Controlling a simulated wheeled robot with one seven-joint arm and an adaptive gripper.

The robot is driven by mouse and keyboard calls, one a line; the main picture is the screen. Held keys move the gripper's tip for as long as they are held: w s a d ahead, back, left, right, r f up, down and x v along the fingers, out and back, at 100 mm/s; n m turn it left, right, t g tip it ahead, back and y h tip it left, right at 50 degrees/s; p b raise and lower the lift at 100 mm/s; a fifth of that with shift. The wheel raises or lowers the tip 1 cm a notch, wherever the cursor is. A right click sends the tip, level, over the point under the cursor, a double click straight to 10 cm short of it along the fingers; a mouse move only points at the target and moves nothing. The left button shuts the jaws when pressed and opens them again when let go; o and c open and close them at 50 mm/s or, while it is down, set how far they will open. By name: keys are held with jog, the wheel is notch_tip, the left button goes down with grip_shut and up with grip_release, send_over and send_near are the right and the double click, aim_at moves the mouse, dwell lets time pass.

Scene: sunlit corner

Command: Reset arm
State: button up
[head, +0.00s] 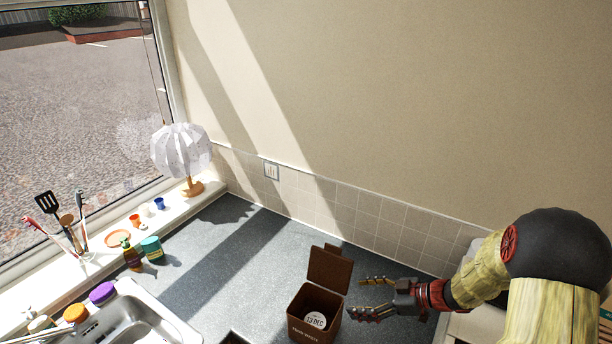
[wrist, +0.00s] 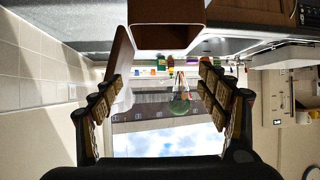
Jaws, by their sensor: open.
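My gripper (head: 357,297) is open and empty, with its fingers pointing left, just right of a brown food waste bin (head: 298,327). The bin stands on the grey counter with its lid (head: 330,267) raised. In the wrist view, which looks upside down, the open fingers (wrist: 160,78) frame the picture. The bin (wrist: 165,12) is at the top there, with its lid (wrist: 121,48) beside it. Nothing is between the fingers.
A sink (head: 140,320) is at the lower left. A bottle (head: 132,258) and a teal item (head: 152,248) stand near the sill. A lamp (head: 182,150), cups and utensils (head: 70,228) stand on the sill. The counter (head: 225,265) left of the bin is clear. A tiled wall (head: 345,205) runs behind.

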jog(key=w+d+r+m+t+h+b, duration=0.3)
jog(key=w+d+r+t+h+b, duration=0.25)
jog(key=w+r+h, duration=0.2)
jog(key=s+d+r+m+h+b, duration=0.5)
jog(key=s+d+r+m+h, duration=0.1)
jog(key=s, duration=0.1)
jog(key=s+a+f+m+g+b, duration=0.1)
jog(key=s+a+f+b, duration=0.1)
jog(key=s, duration=0.7)
jog(key=s+a+f+m+g+y+b, duration=0.1)
jog(key=s+a+f+g+b, duration=0.1)
jog(key=s+a, duration=0.3)
jog(key=s+a+f+m+g+y+b, duration=0.1)
jog(key=s+a+f+m+g+b, duration=0.1)
jog(key=s, duration=1)
notch_tip(320, 180, down, 2)
jog(key=shift+s+a+f+b, duration=0.25)
jog(key=shift+s+a+b, duration=0.15)
jog(key=shift+a+b, duration=0.3)
jog(key=shift+d+y, duration=0.1)
jog(key=shift+y, duration=0.15)
jog(key=shift+c, duration=0.5)
